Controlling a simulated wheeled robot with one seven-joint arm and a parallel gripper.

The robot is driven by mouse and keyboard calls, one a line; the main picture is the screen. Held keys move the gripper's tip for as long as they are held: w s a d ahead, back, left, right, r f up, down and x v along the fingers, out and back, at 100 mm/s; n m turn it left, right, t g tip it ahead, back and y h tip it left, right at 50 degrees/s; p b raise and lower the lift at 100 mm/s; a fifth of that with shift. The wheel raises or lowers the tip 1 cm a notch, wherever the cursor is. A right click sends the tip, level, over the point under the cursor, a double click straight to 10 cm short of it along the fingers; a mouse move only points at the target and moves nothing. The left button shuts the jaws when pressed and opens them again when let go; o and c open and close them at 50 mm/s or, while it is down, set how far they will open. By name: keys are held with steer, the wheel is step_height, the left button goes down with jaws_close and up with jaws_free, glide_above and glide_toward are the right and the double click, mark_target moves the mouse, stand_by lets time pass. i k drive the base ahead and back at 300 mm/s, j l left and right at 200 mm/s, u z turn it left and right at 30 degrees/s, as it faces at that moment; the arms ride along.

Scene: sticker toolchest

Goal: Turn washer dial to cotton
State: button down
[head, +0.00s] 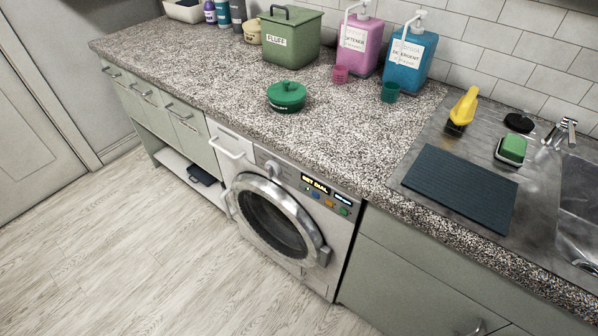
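The washer (318,248) stands under the counter, its round door shut. Its dial (272,167) appears as a small round knob at the left of the control panel. Its pointer and the cotton mark are too small to read. A lit display (314,185) to the right of the dial seems to read "SET DIAL". Several coloured buttons (329,203) sit below the display. My gripper is not in view.
The speckled counter (200,62) overhangs the washer. A green lidded pot (287,97), a green FLUFF bin (291,40), a pink softener bottle (360,45) and a blue detergent bottle (407,62) stand on it. The floor (130,245) before the washer is clear.

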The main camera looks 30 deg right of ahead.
mark_target(273, 169)
steer(key=i+j+u, duration=0.5)
steer(key=j+u, duration=0.15)
steer(key=j, duration=0.15)
